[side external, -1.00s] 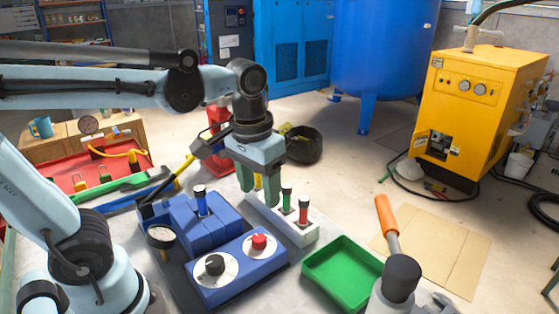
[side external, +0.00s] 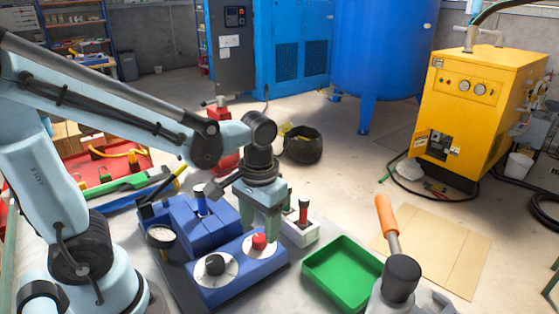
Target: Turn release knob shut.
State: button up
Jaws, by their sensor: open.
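A blue box at the front of the grey bench carries two knobs on white round dials. The red knob (side external: 259,241) is at the right end and the black knob (side external: 215,265) at the left end. Which one is the release knob I cannot read from here. No fingertip is near the black knob.
A pressure gauge (side external: 161,237) stands left of the box. A blue block with a blue-topped post (side external: 200,200) is behind. A green tray (side external: 345,273) and an orange-handled tool (side external: 386,216) are further right.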

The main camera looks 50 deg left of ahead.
aim_at(260, 237)
jog(key=shift+f, duration=1.5)
jog(key=c, duration=1.1)
